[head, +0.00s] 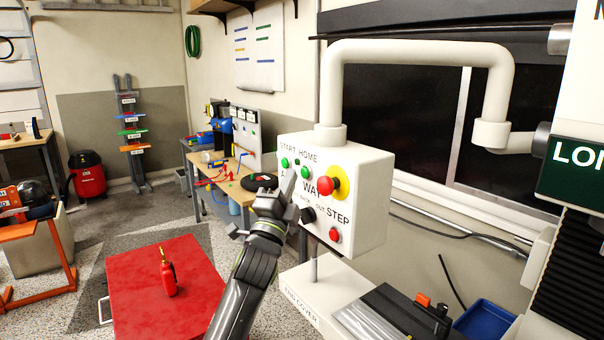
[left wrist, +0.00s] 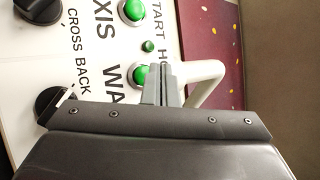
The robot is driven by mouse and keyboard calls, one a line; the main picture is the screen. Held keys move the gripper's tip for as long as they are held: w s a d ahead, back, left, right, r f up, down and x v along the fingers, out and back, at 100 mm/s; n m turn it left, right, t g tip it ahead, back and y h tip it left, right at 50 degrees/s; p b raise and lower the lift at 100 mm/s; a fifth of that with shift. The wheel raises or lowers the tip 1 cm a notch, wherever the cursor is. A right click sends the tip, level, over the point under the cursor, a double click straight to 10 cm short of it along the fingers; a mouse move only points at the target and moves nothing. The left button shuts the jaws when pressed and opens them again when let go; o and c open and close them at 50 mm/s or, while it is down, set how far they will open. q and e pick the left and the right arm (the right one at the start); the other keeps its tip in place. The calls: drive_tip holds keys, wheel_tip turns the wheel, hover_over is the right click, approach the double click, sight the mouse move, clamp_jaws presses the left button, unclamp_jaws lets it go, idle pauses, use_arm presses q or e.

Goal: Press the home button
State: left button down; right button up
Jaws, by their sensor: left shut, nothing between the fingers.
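The white control box (head: 355,215) hangs from a thick white pipe. The green home button (head: 306,172) sits under the HOME label, right of the green start button (head: 285,162). My left gripper (head: 292,176) is shut and empty in front of the panel, its tips just left of the home button. In the left wrist view, the shut fingertips (left wrist: 159,70) overlap the edge of the home button (left wrist: 139,75), with the start button (left wrist: 133,10) above. I cannot tell whether the tips touch the panel. My right gripper is out of view.
A yellow-and-red emergency knob (head: 334,185), a black knob (head: 308,215) and a red button (head: 335,234) are on the same panel. A red cart top (head: 135,290) with a red oil can (head: 167,275) stands lower left. A workbench (head: 235,185) is behind.

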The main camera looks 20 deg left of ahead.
use_arm(q)
drive_tip(key=shift+w+d, duration=0.1)
drive_tip(key=shift+w, duration=0.05)
idle(0.4)
drive_tip(key=shift+w+d, duration=0.2)
drive_tip(key=shift+w, duration=0.05)
